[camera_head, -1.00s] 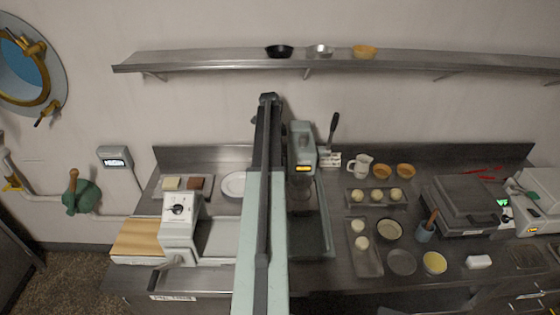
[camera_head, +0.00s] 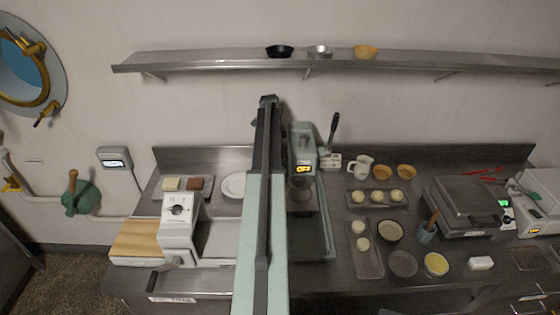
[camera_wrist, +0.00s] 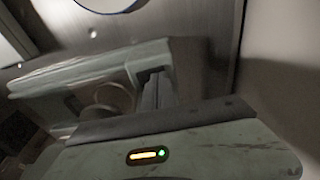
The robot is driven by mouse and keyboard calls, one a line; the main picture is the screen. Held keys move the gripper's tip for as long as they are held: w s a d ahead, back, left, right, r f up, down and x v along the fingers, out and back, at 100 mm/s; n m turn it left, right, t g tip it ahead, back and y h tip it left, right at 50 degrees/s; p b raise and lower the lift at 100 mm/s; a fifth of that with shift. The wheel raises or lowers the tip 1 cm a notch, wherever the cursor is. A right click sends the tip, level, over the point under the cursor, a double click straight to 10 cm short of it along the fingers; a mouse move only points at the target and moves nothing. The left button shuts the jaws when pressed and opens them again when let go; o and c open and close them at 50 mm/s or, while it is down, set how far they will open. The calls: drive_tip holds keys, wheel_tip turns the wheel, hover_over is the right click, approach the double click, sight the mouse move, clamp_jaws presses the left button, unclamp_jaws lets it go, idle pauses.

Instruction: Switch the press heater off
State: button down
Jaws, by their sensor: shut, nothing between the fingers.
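The press is a grey-green upright machine (camera_head: 303,143) with a black-handled lever (camera_head: 333,127), standing at the back of the steel counter. Its small front display (camera_head: 304,169) is lit orange and reads OFF. My arm reaches over the counter just left of the press and hides part of its left side. My gripper (camera_wrist: 158,87) shows as dark fingers in the wrist view, shut and empty. The head view hides it behind my arm. Whether it touches the press cannot be told. A pale body with a yellow bar and green light fills the bottom of the wrist view.
A white plate (camera_head: 234,186) lies left of my arm, near a white slicer-like machine (camera_head: 178,225). Right of the press are a white jug (camera_head: 361,167), trays, bowls and a dark lidded appliance (camera_head: 466,205) with a green display. A shelf (camera_head: 200,62) runs along the wall above.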

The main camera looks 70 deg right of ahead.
wheel_tip(320, 180, up, 7)
drive_tip(key=p, duration=0.6)
drive_tip(key=shift+f, duration=0.15)
